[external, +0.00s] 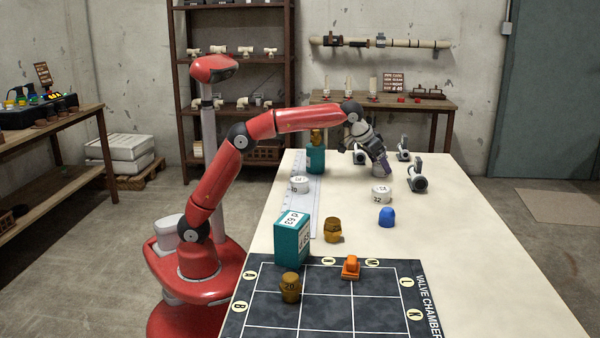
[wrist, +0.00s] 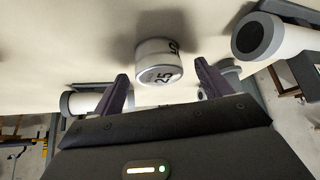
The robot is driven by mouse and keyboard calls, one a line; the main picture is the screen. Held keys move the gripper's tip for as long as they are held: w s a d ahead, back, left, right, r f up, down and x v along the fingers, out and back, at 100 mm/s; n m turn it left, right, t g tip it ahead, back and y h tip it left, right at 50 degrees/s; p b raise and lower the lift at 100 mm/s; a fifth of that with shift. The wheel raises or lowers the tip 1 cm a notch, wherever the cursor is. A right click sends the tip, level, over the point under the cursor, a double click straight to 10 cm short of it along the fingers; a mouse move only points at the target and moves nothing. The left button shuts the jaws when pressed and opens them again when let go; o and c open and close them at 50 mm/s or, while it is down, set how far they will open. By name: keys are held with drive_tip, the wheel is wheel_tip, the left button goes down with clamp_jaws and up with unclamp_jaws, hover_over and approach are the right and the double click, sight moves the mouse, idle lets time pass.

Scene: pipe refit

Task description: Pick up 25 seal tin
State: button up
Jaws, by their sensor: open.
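The 25 seal tin (wrist: 158,64) is a short white and grey cylinder with "25" in dark print on its side. In the wrist view it stands on the pale table, between the lines of my two dark purple fingers and just beyond their tips. My gripper (wrist: 164,82) is open, with nothing between its fingers. In the external view my gripper (external: 380,171) points down over the far part of the table. I cannot make out the 25 tin there; the gripper seems to hide it.
Grey pipe fittings stand close by, one (external: 418,180) right of my gripper and others (external: 403,151) behind. Another white tin (external: 381,195) and a blue cap (external: 386,217) are nearer the camera.

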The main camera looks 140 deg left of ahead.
drive_tip(key=c, duration=1.1)
drive_tip(key=shift+r, duration=0.2)
